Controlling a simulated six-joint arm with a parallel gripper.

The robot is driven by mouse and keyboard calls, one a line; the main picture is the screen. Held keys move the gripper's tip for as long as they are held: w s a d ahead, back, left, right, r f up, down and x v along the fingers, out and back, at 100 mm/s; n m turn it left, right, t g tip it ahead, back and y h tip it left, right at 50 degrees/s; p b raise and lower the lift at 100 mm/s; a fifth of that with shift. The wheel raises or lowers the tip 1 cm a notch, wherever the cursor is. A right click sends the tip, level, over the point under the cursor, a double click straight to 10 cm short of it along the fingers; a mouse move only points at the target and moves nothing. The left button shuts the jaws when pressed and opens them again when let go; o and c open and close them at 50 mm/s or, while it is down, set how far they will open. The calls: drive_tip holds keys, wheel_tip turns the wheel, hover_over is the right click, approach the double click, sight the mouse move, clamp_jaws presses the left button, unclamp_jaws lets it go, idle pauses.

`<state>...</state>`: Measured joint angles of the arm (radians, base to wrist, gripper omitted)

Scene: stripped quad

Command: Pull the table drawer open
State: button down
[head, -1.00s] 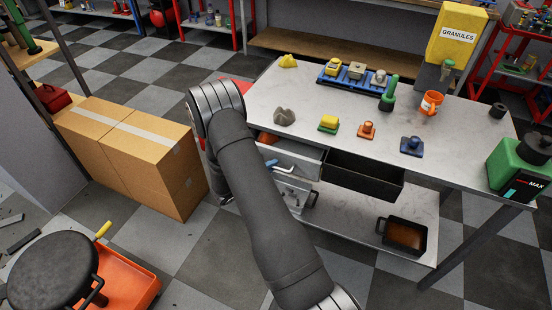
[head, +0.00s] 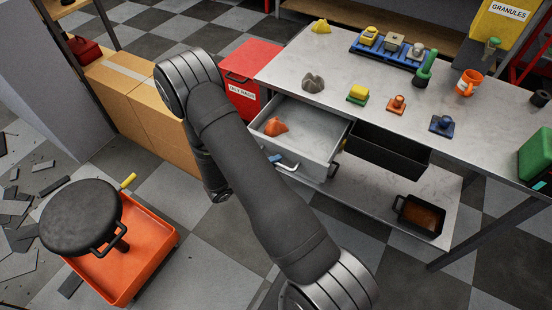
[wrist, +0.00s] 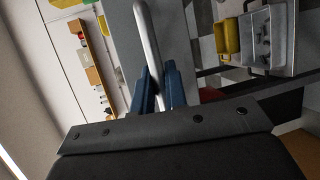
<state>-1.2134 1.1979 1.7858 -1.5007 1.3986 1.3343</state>
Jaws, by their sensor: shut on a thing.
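The grey table drawer (head: 312,135) stands well out from under the front of the pale worktop (head: 330,78) in the head view. Its interior shows, with an orange lump (head: 275,127) near the left side. My gripper is at the drawer front, mostly hidden behind my arm; a blue fingertip (head: 275,158) shows there. The silver bar handle (head: 288,167) runs beside it. In the wrist view, the blue fingers of my gripper (wrist: 160,90) are shut on the handle (wrist: 147,38).
A black open bin (head: 390,150) hangs to the right of the drawer. A dark pan (head: 418,217) sits on the lower shelf. Cardboard boxes (head: 125,95) and a red bin (head: 243,85) stand left.

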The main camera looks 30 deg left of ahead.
drive_tip(key=c, duration=1.5)
unclamp_jaws()
drive_tip(key=shift+o, duration=0.2)
drive_tip(key=v, duration=1.7)
drive_tip(key=shift+r, duration=0.15)
drive_tip(key=x, duration=1.7)
drive_tip(key=v, duration=1.7)
